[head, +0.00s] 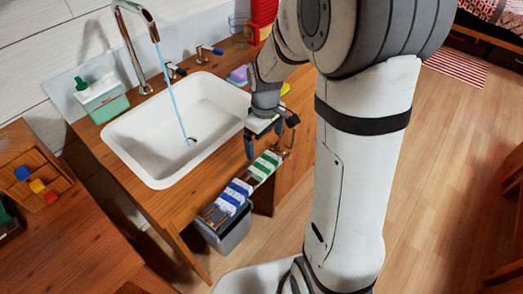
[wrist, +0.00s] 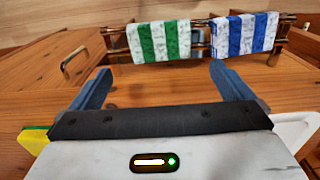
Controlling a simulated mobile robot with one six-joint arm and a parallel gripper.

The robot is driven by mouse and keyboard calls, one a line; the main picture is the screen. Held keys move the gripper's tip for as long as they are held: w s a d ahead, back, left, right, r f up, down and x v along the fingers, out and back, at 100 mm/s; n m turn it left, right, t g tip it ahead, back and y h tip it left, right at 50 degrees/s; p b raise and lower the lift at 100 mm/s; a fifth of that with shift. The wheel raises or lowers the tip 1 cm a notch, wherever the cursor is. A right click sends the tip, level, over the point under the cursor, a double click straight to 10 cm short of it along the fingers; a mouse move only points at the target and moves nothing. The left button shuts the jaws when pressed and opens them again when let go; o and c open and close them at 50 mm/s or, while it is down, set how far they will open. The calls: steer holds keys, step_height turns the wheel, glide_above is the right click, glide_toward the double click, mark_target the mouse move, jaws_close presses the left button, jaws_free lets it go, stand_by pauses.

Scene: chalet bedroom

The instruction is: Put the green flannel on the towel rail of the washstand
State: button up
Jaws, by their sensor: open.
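The green flannel (head: 265,166), green and white striped, hangs over the towel rail (head: 208,214) on the front of the washstand (head: 180,205). In the wrist view the green flannel (wrist: 163,42) hangs on the rail (wrist: 200,47) to the left of a blue and white striped cloth (wrist: 245,35). My gripper (head: 271,140) is just above and beside the green flannel. In the wrist view my gripper (wrist: 160,72) is open and empty, its fingers apart with the flannel beyond them, and I see no contact.
A white basin (head: 125,135) with a tap running water sits in the washstand top. A grey bin (head: 236,232) stands below the blue cloth. A green and white box (head: 103,100) is at the back left. Wooden floor (head: 440,170) is clear at the right.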

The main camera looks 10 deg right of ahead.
steer(key=s+r+m+t, duration=0.1)
steer(key=s+r+m, duration=0.2)
steer(key=s+r, duration=0.2)
steer(key=s+r+m+t, duration=0.1)
steer(key=s+r+m, duration=0.3)
steer(key=s, duration=0.6)
steer(key=shift+s+d+r, duration=0.15)
steer(key=shift+d+r, duration=0.2)
steer(key=shift+r, duration=0.6)
step_height(320, 180, up, 4)
steer(key=p, duration=0.3)
steer(key=shift+f+t, duration=0.2)
steer(key=shift+t, duration=0.1)
steer(key=shift+c, duration=0.3)
